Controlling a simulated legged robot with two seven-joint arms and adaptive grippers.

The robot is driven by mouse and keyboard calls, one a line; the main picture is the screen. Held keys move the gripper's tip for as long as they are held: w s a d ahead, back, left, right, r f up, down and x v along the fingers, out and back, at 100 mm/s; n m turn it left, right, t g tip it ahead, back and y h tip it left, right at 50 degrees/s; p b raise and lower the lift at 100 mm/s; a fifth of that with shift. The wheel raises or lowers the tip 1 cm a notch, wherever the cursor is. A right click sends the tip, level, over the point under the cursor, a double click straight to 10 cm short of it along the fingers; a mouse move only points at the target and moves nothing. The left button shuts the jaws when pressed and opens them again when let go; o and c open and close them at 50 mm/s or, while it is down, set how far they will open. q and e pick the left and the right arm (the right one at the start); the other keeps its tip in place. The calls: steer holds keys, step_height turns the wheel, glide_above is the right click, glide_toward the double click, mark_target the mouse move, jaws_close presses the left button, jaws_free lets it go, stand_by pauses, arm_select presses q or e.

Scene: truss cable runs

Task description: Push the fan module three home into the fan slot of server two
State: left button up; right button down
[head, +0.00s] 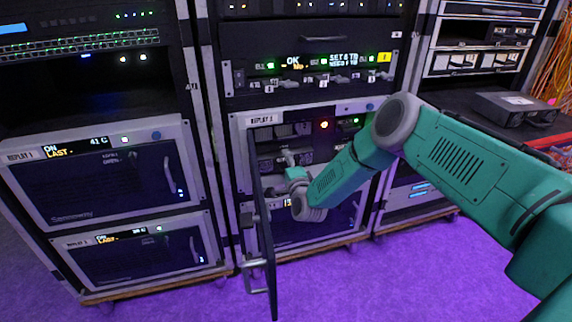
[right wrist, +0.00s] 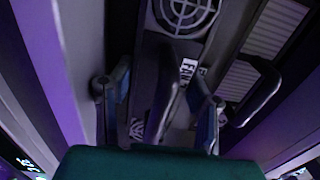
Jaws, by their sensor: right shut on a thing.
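The handle is on a dark fan module (right wrist: 145,75) with a round grille (right wrist: 185,12) and a white fan label. How deep the module sits cannot be told. My left gripper is not in view.
The open door hangs just left of my right wrist. Another handle (right wrist: 262,95) stands to the right in the wrist view. Closed servers (head: 95,180) fill the left rack. A dark shelf with a box (head: 515,108) is at the right. The purple floor in front is clear.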

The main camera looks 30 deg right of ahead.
steer(key=shift+w+r, duration=0.2)
steer(key=shift+w, duration=0.1)
steer(key=shift+s, duration=0.35)
steer(key=shift+f, duration=0.1)
stand_by(0.6)
steer(key=shift+w, duration=0.1)
steer(key=shift+w, duration=0.2)
steer(key=shift+s, duration=0.3)
stand_by(0.9)
